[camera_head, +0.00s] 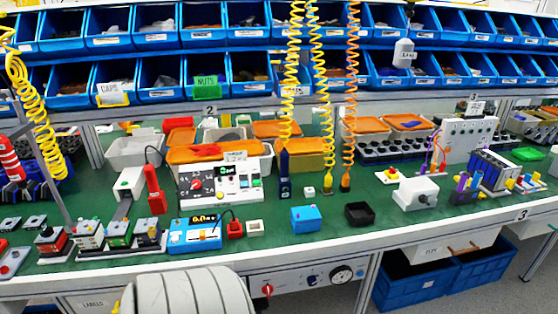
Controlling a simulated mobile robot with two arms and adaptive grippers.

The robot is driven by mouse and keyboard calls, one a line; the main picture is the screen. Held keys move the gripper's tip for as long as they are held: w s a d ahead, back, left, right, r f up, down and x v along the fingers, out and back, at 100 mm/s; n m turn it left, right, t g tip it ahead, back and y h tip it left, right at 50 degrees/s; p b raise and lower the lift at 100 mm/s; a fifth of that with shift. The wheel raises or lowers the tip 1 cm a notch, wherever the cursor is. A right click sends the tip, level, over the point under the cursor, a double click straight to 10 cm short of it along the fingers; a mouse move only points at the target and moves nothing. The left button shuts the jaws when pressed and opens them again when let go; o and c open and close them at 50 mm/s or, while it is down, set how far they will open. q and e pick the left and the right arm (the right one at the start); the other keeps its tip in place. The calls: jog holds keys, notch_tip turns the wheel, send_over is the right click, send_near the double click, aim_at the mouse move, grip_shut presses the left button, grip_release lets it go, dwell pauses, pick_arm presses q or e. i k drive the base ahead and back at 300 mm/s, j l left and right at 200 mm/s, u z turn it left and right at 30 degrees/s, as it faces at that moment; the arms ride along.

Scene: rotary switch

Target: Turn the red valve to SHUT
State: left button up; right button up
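A white panel (290,279) is fixed under the front edge of the bench, right of the picture's bottom middle. On it is a small red knob or handle (267,289), which looks like the red valve. Its setting and the lettering around it are too small to read. Neither of my grippers shows in the head view. A pale ribbed part of mine fills the bottom left, beside the panel, without covering the red knob.
The green bench top (340,220) carries a white control box (218,183) with another red knob, a blue meter (195,232), a blue box (306,219) and a black tray (359,213). Blue crates (413,287) stand below at right. Coiled hoses hang above the bench.

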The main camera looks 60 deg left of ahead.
aim_at(267, 289)
jog(key=u, duration=1.7)
